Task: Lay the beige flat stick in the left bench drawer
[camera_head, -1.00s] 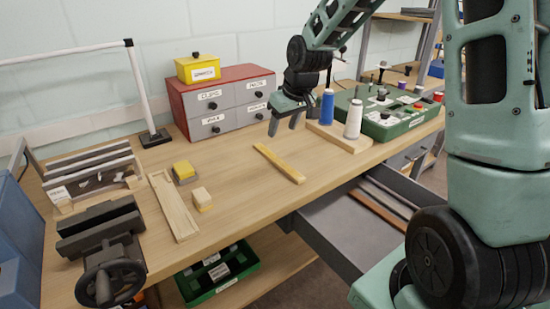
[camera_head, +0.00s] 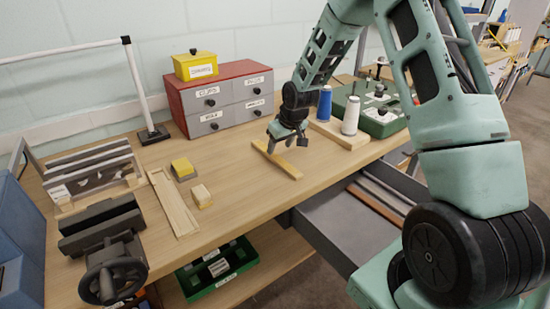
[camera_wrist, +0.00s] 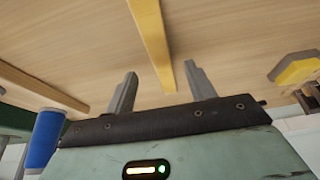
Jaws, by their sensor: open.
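The beige flat stick (camera_head: 277,160) lies on the bench top near its front edge. It also shows in the wrist view (camera_wrist: 152,40), running between the two fingers toward the top of the picture. My gripper (camera_head: 285,144) is open and hovers just above the stick, near its middle. In the wrist view my gripper (camera_wrist: 157,85) has a finger on each side of the stick's line, and nothing is held. The open bench drawer (camera_head: 340,222) juts out below the bench to the right of the stick, with several long strips inside along its right side.
A red-grey drawer cabinet (camera_head: 222,98) stands at the back.

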